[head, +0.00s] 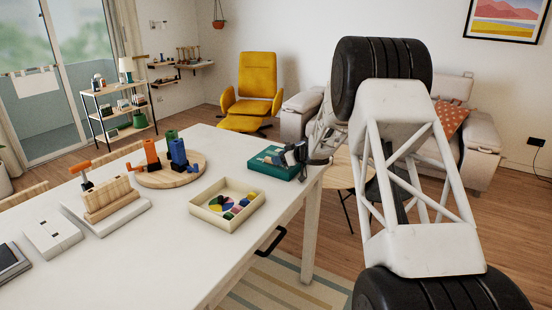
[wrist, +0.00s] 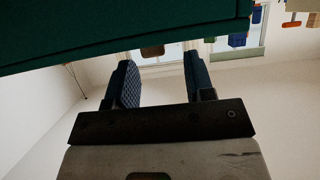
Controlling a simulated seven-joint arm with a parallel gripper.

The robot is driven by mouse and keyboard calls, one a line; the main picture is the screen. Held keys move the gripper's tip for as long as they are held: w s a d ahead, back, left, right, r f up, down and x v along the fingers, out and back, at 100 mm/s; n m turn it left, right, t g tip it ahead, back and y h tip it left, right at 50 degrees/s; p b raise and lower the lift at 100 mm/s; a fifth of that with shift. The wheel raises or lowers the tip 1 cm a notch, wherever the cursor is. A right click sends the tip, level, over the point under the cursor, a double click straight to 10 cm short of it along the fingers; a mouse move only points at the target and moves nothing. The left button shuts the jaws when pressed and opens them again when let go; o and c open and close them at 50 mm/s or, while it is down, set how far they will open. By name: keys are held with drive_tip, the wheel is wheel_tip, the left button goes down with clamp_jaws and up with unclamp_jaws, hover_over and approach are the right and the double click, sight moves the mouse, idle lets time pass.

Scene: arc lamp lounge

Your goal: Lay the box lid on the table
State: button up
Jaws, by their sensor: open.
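A dark green, flat-topped box shape (head: 268,164) sits near the far right corner of the white table (head: 150,255). It looks like the box lid, but I cannot tell whether a box body is under it. In the wrist view its green side (wrist: 120,30) fills the top of the picture. My gripper (head: 290,156) is at its right end, partly overlapping it in the head view. In the wrist view the two fingers of my gripper (wrist: 158,62) are apart, with nothing held between them. Whether a finger touches the green shape is unclear.
A cream open tray (head: 212,211) with coloured pieces is in front of the green shape. A round wooden board (head: 160,180) with orange, green and blue items is to the left. A wooden block stand (head: 110,200) and white boxes are further left. Bare tabletop lies near the front edge.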

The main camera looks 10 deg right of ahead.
drive_tip(key=v, duration=1)
drive_tip(key=shift+w+r, duration=0.2)
drive_tip(key=shift+r, duration=0.15)
drive_tip(key=shift+a+r, duration=0.1)
drive_tip(key=shift+r, duration=0.05)
drive_tip(key=s+a+r+m+t+h, duration=0.2)
drive_tip(key=s+r+m+t+h, duration=0.3)
drive_tip(key=r, duration=0.7)
drive_tip(key=s+a+r+m+g+h, duration=0.1)
drive_tip(key=s+r+h, duration=0.2)
drive_tip(key=s, duration=0.4)
drive_tip(key=s+a+r+m+g+h, duration=0.1)
drive_tip(key=s+r+h, duration=0.2)
drive_tip(key=s, duration=0.5)
drive_tip(key=s+a+f+g, duration=0.2)
drive_tip(key=s+a+g, duration=0.1)
drive_tip(key=s, duration=1.1)
drive_tip(key=s+a+f+m+g+y, duration=0.1)
drive_tip(key=s+a+f+g, duration=0.2)
drive_tip(key=s, duration=1.1)
drive_tip(key=s+a+f+m+g, duration=0.1)
drive_tip(key=s+a, duration=0.4)
drive_tip(key=s, duration=0.9)
drive_tip(key=f+g, duration=0.1)
drive_tip(key=g, duration=0.1)
drive_tip(key=shift+s+a+g+y, duration=0.3)
drive_tip(key=shift+g, duration=0.1)
